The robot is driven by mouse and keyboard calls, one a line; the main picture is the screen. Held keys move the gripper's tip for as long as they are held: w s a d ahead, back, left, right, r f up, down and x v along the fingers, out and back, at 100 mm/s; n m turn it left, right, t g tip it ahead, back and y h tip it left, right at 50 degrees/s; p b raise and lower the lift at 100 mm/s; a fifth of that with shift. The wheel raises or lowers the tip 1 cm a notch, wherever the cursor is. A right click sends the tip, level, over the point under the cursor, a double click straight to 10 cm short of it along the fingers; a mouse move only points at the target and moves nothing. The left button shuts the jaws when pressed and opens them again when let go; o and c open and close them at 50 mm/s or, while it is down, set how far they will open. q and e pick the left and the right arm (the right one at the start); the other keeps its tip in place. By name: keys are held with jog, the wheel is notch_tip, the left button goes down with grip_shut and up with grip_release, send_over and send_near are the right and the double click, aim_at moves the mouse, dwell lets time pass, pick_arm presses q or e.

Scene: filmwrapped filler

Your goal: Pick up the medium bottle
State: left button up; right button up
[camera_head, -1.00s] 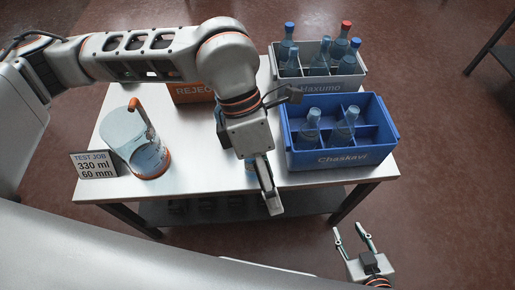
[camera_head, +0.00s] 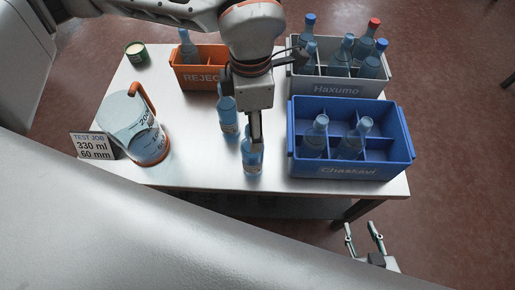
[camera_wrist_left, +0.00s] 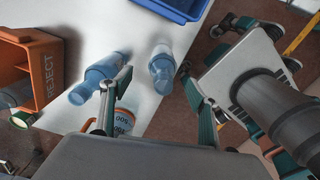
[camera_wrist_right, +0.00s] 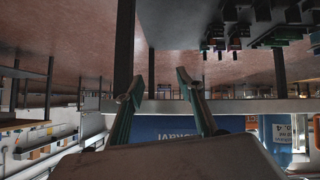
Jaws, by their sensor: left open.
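Two loose blue bottles stand on the table: a rear bottle (camera_head: 228,118) and a front bottle (camera_head: 252,162). I cannot tell which is the medium one. My left gripper (camera_head: 256,138) hides part of the front bottle's top. In the left wrist view its open fingers (camera_wrist_left: 158,108) are apart, with nothing between them; the front bottle (camera_wrist_left: 162,68) shows beyond the gap and the rear bottle (camera_wrist_left: 97,75) beyond the left finger. My right gripper (camera_head: 363,240) is open and empty off the table's front right; its fingers also show in the right wrist view (camera_wrist_right: 160,102).
A blue Chaskavi crate (camera_head: 345,172) holding two bottles is close right of the front bottle. Behind stand a grey Haxumo crate (camera_head: 335,90) with several bottles and an orange Reject crate (camera_head: 200,78) with one. A measuring jug (camera_head: 130,125) and sign (camera_head: 93,146) are left.

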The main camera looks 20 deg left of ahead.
pick_arm(q)
jog(key=shift+s+f, duration=0.2)
jog(key=shift+f, duration=0.85)
notch_tip(320, 180, down, 5)
jog(key=shift+s+r+b, duration=0.1)
jog(key=shift+s+b, duration=0.05)
jog(key=shift+b, duration=0.55)
grip_shut()
